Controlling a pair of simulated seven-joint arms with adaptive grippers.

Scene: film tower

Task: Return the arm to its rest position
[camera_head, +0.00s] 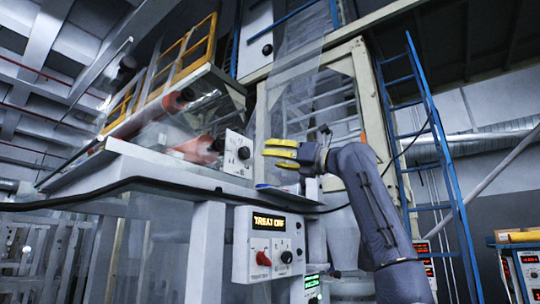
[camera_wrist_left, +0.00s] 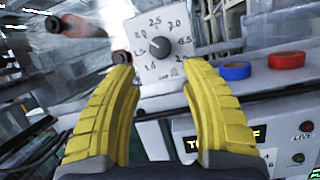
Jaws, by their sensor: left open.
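My left gripper (camera_head: 281,153), with yellow fingers on a dark grey arm, reaches in from the lower right in the head view. It is level with a white dial panel (camera_head: 238,153) and to its right. In the left wrist view the gripper (camera_wrist_left: 160,75) has its fingers wide apart with nothing between them. The dial panel (camera_wrist_left: 170,68), with a dark knob and numbers around it, shows beyond the fingertips. I cannot tell the exact gap to it. My right gripper is not in view.
A control box (camera_head: 268,246) below reads "TREAT OFF". A blue cap (camera_wrist_left: 235,71) and red cap (camera_wrist_left: 287,61) sit on the ledge. A clear film web (camera_head: 300,105) hangs behind the gripper. A blue ladder (camera_head: 440,150) stands right, and a black cable crosses the bench front.

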